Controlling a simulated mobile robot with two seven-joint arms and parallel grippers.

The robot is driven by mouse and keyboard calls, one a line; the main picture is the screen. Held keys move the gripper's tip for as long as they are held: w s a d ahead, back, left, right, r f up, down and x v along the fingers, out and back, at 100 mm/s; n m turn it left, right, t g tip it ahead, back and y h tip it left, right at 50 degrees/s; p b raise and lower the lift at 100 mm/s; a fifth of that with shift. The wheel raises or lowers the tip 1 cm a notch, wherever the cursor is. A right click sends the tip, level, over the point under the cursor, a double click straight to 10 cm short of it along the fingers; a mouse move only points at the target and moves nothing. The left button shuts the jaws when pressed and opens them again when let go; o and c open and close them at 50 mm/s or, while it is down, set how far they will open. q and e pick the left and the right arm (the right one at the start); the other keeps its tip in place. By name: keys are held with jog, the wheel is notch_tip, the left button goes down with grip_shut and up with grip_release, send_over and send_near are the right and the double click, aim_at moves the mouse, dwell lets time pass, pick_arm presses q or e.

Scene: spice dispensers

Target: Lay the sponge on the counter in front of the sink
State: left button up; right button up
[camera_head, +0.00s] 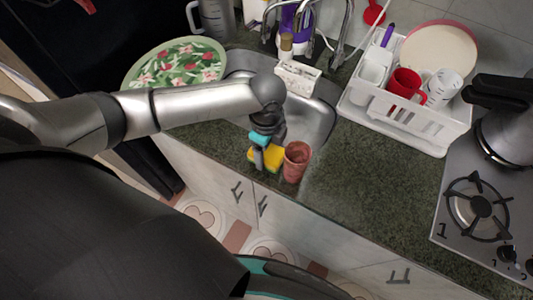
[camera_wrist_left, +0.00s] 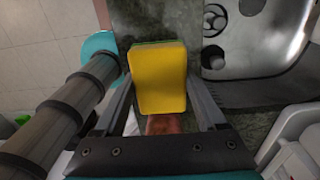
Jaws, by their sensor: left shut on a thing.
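The sponge (camera_head: 273,157) is yellow with a thin green layer that shows at its far edge in the left wrist view (camera_wrist_left: 158,80). My left gripper (camera_head: 264,150) is shut on it, with one finger on each side. The gripper is over the front edge of the dark green counter (camera_head: 335,185), in front of the steel sink (camera_head: 312,122). I cannot tell whether the sponge touches the counter. The sink also shows in the left wrist view (camera_wrist_left: 250,92), to the right of the sponge. My right gripper is not in view.
A reddish-brown cup (camera_head: 296,163) stands close to the right of the sponge. A white dish rack (camera_head: 425,135) with a red mug (camera_head: 404,83) stands right of the sink. A floral plate (camera_head: 175,62) is at the left. The counter right of the cup is clear.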

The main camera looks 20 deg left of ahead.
pick_arm(q)
notch_tip(320, 180, down, 2)
jog(key=shift+f, duration=0.1)
jog(key=o, duration=1.2)
jog(key=shift+o, duration=0.2)
notch_tip(320, 180, up, 12)
jog(key=shift+r+p, duration=0.15)
jog(key=shift+p, duration=0.7)
